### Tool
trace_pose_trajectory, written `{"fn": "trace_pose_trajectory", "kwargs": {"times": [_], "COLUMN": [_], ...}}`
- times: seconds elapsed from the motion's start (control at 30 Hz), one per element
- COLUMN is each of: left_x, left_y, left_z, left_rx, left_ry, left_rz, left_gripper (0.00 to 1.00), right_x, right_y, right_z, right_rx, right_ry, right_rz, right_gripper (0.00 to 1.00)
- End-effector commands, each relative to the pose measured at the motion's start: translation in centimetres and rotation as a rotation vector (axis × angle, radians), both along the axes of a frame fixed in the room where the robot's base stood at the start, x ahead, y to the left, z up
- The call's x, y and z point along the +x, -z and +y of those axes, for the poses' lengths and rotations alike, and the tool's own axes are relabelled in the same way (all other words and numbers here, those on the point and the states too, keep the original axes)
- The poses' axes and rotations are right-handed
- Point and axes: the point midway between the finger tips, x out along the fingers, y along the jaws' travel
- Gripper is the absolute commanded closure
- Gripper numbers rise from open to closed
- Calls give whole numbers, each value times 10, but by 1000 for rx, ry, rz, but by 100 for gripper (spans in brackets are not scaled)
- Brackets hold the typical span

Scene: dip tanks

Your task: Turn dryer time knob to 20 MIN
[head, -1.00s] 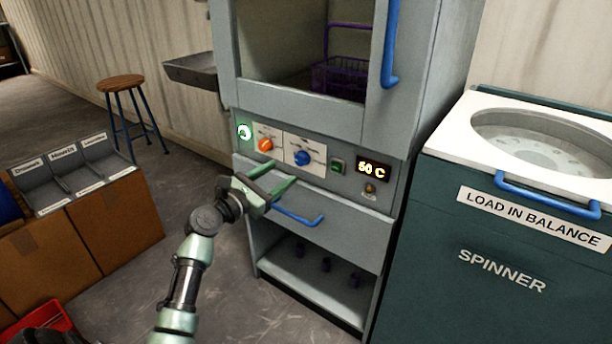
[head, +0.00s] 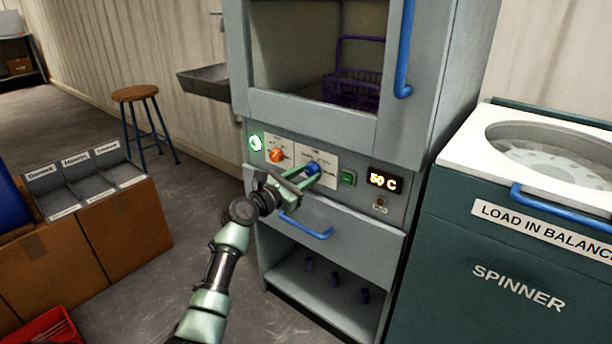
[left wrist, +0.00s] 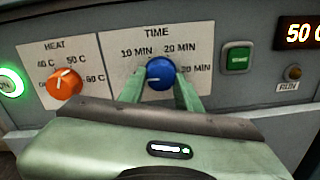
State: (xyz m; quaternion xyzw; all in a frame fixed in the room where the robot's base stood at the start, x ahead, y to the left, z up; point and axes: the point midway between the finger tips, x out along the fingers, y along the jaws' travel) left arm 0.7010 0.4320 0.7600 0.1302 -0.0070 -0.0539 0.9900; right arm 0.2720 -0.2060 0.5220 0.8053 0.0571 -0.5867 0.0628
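The dryer's blue time knob (head: 313,167) is on the control panel; it also shows in the left wrist view (left wrist: 160,73). A small white mark on it points to the lower left, away from the 20 MIN label (left wrist: 180,49) at its upper right. My left gripper (head: 311,174) is at the panel, its two fingers spread on either side of the knob. In the left wrist view the fingers flank the knob closely; I cannot tell whether they touch it. The left finger hides part of the dial's left side. My right gripper is not in view.
The orange heat knob (head: 277,155) is left of the time knob, and a green switch (head: 347,178) is right of it. The display (head: 384,181) reads 50 C. A blue drawer handle (head: 306,229) sits below the panel. The spinner (head: 520,250) stands to the right.

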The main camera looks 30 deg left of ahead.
Motion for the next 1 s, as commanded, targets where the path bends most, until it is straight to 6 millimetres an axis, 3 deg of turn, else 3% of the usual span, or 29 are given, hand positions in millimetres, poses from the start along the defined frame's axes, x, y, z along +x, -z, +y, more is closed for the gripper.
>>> {"fn": "trace_pose_trajectory", "kwargs": {"times": [0.47,1.0], "left_x": [0,0], "left_y": [0,-1], "left_z": [0,2], "left_rx": [78,538], "left_ry": [0,2], "left_rz": [-5,-39], "left_gripper": [100,100], "right_x": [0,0], "right_y": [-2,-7], "right_z": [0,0], "right_rx": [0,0], "right_ry": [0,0], "right_rz": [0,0], "right_gripper": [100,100]}}
